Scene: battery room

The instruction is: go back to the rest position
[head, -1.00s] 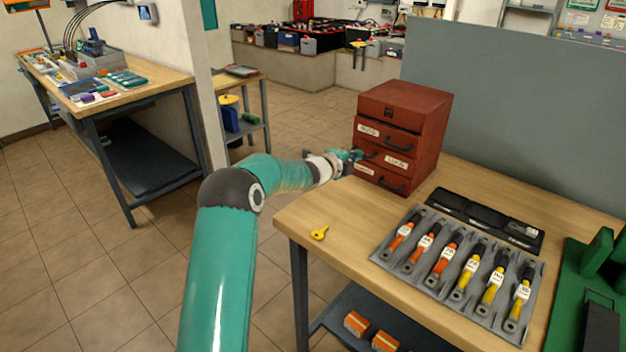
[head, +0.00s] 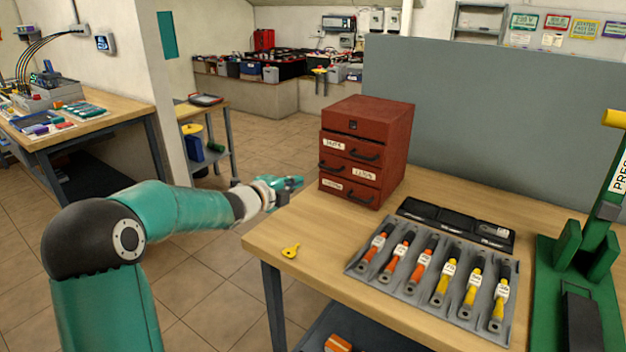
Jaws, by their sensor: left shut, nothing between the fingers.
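My left gripper (head: 290,184) is shut and empty. It hangs just left of the red drawer cabinet (head: 364,142), near the left edge of the wooden workbench (head: 300,215), and looks apart from the cabinet. The cabinet's drawers look closed. My left arm reaches in from the lower left. My right gripper is not in view.
A grey tray (head: 361,272) holds several orange and yellow tools. Behind it lies a black case (head: 456,223). A green press (head: 577,262) stands at right. A grey panel (head: 480,110) backs the bench.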

